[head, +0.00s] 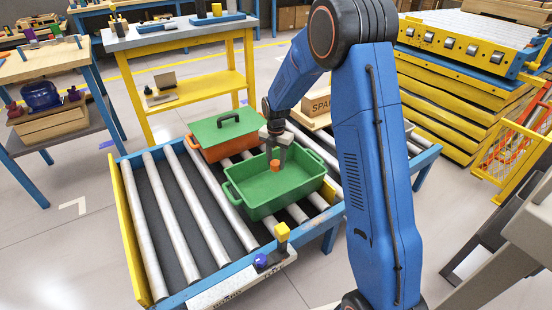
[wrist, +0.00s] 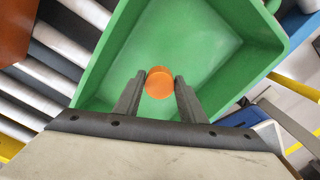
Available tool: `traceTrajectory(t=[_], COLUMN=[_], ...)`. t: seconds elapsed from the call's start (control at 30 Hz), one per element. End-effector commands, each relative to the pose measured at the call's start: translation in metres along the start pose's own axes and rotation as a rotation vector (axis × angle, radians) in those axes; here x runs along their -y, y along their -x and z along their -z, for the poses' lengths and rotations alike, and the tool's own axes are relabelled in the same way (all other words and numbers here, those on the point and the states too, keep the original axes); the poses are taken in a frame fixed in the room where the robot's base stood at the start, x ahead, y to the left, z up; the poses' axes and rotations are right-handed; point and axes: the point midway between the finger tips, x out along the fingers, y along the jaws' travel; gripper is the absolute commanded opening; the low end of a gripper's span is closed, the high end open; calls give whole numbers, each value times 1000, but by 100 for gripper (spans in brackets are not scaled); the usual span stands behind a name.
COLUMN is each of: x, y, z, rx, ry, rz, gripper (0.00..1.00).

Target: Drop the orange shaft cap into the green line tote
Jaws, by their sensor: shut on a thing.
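The orange shaft cap (wrist: 160,83) is between the two fingertips of my gripper (wrist: 160,92), which is shut on it. In the head view the cap (head: 275,165) shows below my gripper (head: 277,152), over the inside of the green line tote (head: 262,208). The green tote (wrist: 262,60) is open and looks empty below the cap in the wrist view. It stands on the roller conveyor. I cannot tell exactly how high the cap is above the tote floor.
An orange tote with a green lid (head: 222,130) stands directly behind the green tote on the rollers. Bare rollers (head: 190,200) lie to the left.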

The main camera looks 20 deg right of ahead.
Motion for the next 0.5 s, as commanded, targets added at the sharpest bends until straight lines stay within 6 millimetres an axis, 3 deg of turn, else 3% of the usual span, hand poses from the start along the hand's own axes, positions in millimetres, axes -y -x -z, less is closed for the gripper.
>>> traceTrajectory(t=[0.27, 0.3, 0.33, 0.37, 0.5], x=[0, 0, 0, 0, 0], y=[0, 0, 0, 0, 0], z=[0, 0, 0, 0, 0], rx=[0, 0, 0, 0, 1], ry=[0, 0, 0, 0, 0], rz=[0, -1, -1, 0, -1], gripper=[16, 46, 54, 59, 59])
